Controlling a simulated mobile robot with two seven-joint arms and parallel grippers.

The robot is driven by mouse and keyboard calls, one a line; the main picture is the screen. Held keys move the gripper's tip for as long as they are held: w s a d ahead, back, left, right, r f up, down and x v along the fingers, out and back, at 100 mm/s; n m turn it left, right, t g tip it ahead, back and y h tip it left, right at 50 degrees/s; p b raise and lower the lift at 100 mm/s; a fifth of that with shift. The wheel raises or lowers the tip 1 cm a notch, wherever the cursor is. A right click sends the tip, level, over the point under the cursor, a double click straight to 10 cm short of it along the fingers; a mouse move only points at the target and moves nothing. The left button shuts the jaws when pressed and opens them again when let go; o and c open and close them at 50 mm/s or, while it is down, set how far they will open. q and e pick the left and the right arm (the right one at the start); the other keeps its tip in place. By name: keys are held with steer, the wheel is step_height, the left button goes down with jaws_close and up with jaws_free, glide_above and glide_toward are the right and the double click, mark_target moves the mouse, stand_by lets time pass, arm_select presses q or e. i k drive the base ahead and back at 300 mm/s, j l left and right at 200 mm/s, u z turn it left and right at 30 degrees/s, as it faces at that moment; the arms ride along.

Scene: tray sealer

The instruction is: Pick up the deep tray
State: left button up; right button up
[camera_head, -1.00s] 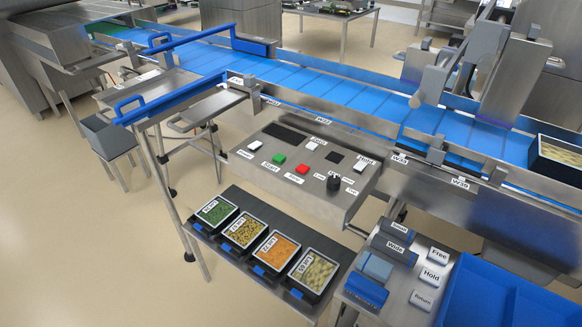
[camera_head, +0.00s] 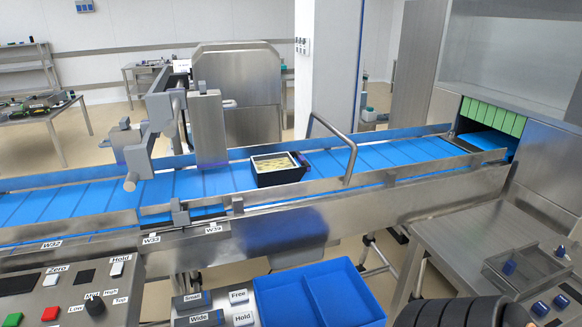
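A black tray (camera_head: 279,170) with pale yellow contents sits upright on the blue conveyor belt (camera_head: 215,181), right of the middle of the belt section in view. It looks fairly deep-walled and is the only filled tray I see now. A small dark part lies against its right side; I cannot tell what it is. Neither of my grippers is in view.
A metal post assembly (camera_head: 208,128) stands over the belt left of the tray. A bent metal rail (camera_head: 350,150) rises at its right. Blue bins (camera_head: 318,293) and a control panel (camera_head: 75,295) are in front. Dark ribbed objects (camera_head: 470,312) show at bottom right.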

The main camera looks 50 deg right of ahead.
mark_target(275, 169)
steer(key=z, duration=1.6)
steer(key=l, duration=0.35)
steer(key=i+l, duration=0.1)
steer(key=l, duration=0.3)
steer(key=l+u, duration=0.4)
steer(key=l, duration=0.35)
